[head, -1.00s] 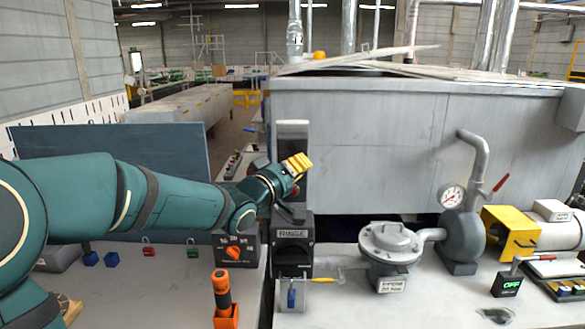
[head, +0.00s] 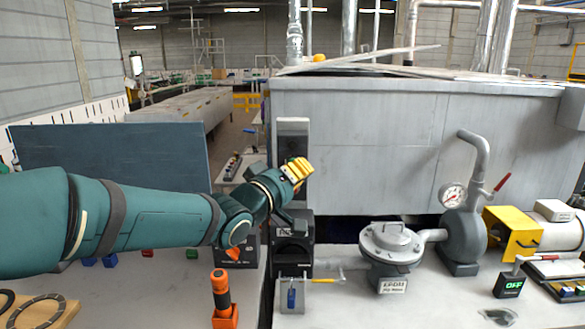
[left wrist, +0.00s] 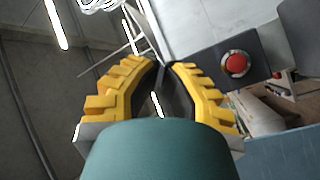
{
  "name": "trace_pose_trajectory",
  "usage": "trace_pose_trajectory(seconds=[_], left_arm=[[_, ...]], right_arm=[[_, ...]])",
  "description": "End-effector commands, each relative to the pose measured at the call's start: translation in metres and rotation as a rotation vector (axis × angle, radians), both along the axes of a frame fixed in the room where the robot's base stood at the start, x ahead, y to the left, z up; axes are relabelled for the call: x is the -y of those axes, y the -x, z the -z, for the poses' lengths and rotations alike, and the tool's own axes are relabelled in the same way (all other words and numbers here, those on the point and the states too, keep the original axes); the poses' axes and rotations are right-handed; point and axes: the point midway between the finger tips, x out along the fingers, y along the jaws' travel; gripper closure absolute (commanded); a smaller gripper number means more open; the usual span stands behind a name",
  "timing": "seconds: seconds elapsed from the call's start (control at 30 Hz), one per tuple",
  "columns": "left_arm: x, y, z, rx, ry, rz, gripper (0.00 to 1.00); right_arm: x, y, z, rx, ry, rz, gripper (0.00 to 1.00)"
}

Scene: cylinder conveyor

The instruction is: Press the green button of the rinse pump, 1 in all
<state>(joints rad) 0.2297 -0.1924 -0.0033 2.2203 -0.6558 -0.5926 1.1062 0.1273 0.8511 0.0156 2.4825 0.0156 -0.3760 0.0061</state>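The rinse pump station is a dark box (head: 292,258) with a partly covered RINSE label and a grey upright post (head: 293,127) behind it. My left gripper (head: 303,168), with yellow ridged fingers, is in front of the post and covers part of its dark face. In the left wrist view its two fingertips (left wrist: 166,66) nearly meet, with nothing seen between them. A round red button (left wrist: 236,64) sits on a dark panel to the right of the fingers there. No green button is visible; the gripper may hide it. My right gripper is out of view.
A grey pump with lid (head: 391,240), a gauge (head: 453,195) and a yellow guard (head: 511,233) stand to the right. An orange-handled tool (head: 222,295) stands at the front. A blue-grey panel (head: 110,157) is behind my left arm. A large grey tank (head: 400,140) fills the back.

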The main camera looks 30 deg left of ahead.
Motion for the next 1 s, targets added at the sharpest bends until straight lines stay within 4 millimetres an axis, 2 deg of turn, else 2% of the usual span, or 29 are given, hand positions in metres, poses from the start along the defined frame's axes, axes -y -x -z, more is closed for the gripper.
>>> trace_pose_trajectory(seconds=[0.27, 1.0], left_arm=[[0.010, 0.016, 0.000, 0.001, 0.000, 0.001, 1.00], [0.010, 0.016, 0.000, 0.000, 0.000, 0.000, 1.00]], right_arm=[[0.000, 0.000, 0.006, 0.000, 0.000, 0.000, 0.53], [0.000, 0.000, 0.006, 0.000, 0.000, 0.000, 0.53]])
